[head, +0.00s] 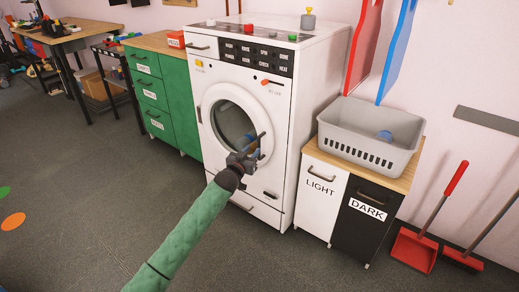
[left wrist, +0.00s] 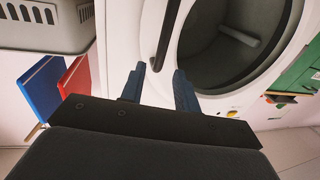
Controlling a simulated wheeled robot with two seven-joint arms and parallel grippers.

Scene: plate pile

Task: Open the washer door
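The white washer (head: 247,73) stands in the middle of the head view, its front facing me. Its round door (head: 207,97) has a white ring and dark glass, and looks shut. The door also fills the upper right of the left wrist view (left wrist: 215,45). A dark bar handle (left wrist: 167,38) runs along the door's edge there. My left gripper (head: 252,146) is at the right edge of the door in the head view. Its fingers (left wrist: 159,87) are apart, with the handle's end ahead of the gap; I cannot tell whether they touch it. My right gripper is not in view.
A grey basket (head: 357,149) sits on the light and dark laundry cabinet (head: 318,184) to the right. A green drawer cabinet (head: 180,101) adjoins the washer's left. Red dustpans (head: 414,250) stand at far right. The floor before the washer is clear.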

